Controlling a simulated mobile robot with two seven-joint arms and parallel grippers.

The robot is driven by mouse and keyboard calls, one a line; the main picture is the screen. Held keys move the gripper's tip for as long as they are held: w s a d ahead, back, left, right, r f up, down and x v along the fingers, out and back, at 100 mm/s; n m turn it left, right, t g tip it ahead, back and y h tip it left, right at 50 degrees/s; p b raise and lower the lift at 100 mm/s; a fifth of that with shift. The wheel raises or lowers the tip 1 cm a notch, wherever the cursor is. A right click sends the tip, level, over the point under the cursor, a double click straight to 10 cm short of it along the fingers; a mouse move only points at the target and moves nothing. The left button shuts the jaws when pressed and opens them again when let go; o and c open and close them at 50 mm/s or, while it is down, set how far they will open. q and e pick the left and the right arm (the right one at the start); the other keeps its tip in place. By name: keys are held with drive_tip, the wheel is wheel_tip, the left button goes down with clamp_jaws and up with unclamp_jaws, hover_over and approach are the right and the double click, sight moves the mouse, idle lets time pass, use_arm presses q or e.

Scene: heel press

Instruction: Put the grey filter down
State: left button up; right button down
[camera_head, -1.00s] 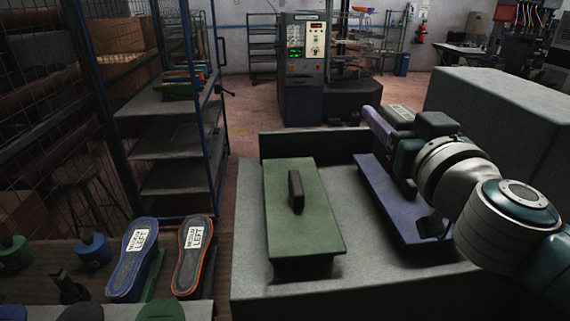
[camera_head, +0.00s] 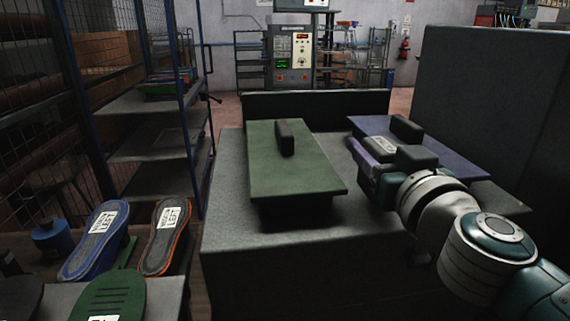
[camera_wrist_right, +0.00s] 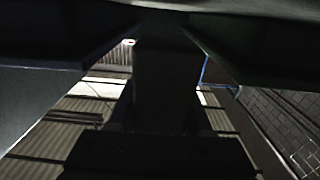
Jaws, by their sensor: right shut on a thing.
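I cannot make out a grey filter for certain in either view. My right gripper (camera_head: 368,160) reaches in from the right in the head view, at the near left edge of a blue-violet board (camera_head: 450,152). A violet strip shows at its front. In the right wrist view a dark grey upright piece (camera_wrist_right: 165,85) stands between dark jaw parts, above a darker block. It is too dark to name, and its lower end is hidden. I cannot tell whether it touches the surface below. My left gripper is not in view.
The blue-violet board has a similar handle. Labelled insoles, blue (camera_head: 93,240) and orange-edged (camera_head: 165,235), stand at lower left. A dark wall (camera_head: 490,110) rises at right; a shelf rack (camera_head: 160,145) stands at left.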

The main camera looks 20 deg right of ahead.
drive_tip(key=shift+f+b, duration=0.45)
drive_tip(key=shift+f, duration=0.7)
drive_tip(key=shift+c, duration=1.7)
unclamp_jaws()
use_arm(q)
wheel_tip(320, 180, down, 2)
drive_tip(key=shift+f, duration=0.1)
